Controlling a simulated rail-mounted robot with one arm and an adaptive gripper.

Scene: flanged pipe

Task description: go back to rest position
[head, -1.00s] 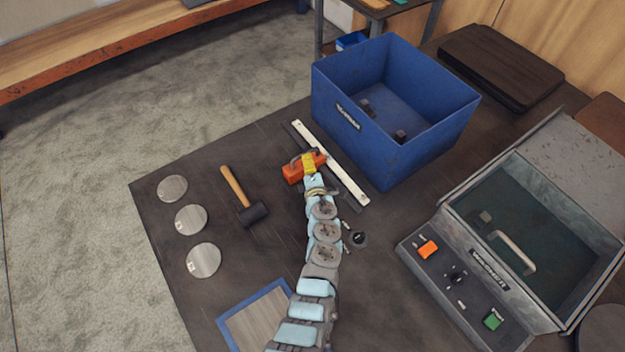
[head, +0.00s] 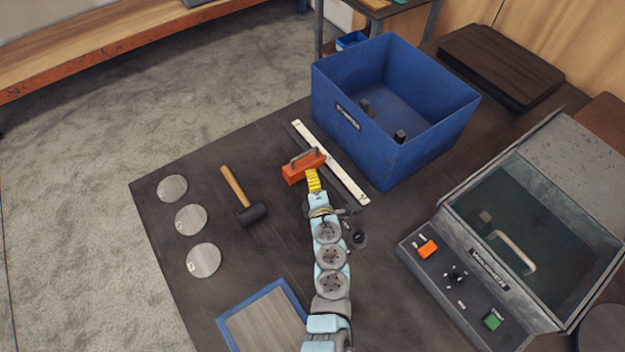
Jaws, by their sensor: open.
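My gripper (head: 313,182) is at the end of my light-blue arm, over the dark table (head: 285,245). It is open, with its yellow part just in front of an orange block with a grey handle (head: 303,167). The gripper looks apart from the handle, though the gap is small in this view. The orange block sits on the table beside a white ruler-like strip (head: 331,162).
A blue bin (head: 345,118) with small dark pieces inside stands behind the strip. A mallet (head: 240,195) and three round discs (head: 190,220) lie left. A blue-framed board (head: 262,320) lies at the front. A lidded machine (head: 480,285) stands right.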

